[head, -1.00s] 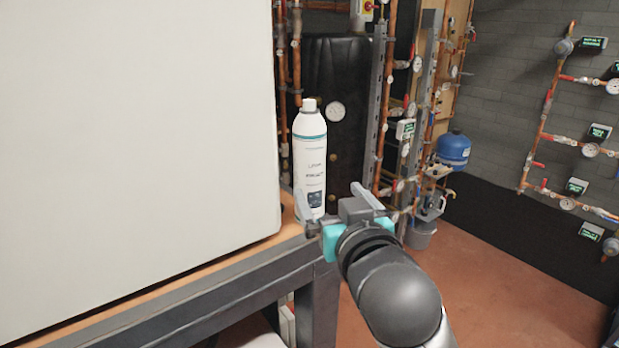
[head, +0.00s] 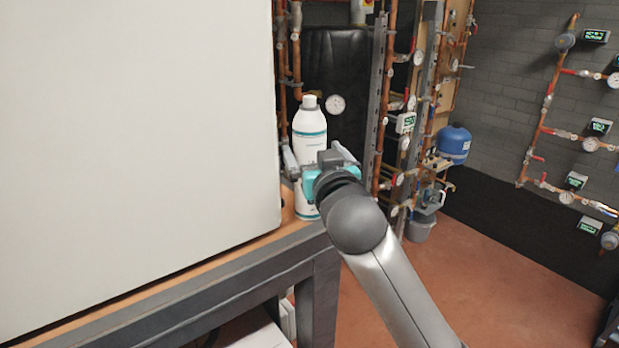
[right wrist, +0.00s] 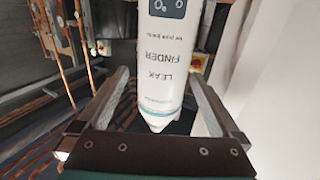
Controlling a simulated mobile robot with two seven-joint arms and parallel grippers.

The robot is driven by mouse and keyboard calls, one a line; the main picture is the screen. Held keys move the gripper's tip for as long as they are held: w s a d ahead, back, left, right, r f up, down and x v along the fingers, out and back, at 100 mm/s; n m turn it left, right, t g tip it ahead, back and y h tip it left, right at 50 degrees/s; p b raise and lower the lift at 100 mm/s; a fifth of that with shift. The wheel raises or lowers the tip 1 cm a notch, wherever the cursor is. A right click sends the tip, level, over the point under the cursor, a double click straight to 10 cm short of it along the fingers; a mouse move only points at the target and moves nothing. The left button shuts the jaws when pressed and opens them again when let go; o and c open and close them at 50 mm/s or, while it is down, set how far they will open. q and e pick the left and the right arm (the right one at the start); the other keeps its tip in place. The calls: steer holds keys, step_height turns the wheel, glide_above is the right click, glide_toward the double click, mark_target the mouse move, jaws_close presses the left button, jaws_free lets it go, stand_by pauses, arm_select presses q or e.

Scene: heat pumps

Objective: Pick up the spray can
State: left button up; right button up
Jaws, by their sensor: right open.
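The spray can (head: 309,122) is white with a teal band and a white cap. It stands upright near the corner of the bench (head: 262,241), beside the large pale panel. My right gripper (head: 318,152) is open in front of the can and hides part of its middle in the head view. In the right wrist view the can (right wrist: 170,65) appears upside down, with "LEAK FINDER" lettering, between the two spread fingers of the gripper (right wrist: 165,95). I cannot tell whether either finger touches it. My left gripper is not in view.
A large pale panel (head: 135,120) stands on the bench directly left of the can. Copper pipes with gauges (head: 336,105) rise behind it. A blue tank (head: 453,145) and a grey bucket (head: 420,228) are farther right. The red-brown floor (head: 500,270) is open.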

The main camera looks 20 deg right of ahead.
steer(key=w+p, duration=0.1)
steer(key=w, duration=0.4)
steer(key=shift+w+f, duration=0.1)
steer(key=shift+f, duration=0.1)
jaws_close()
stand_by(0.8)
steer(key=shift+r, duration=0.1)
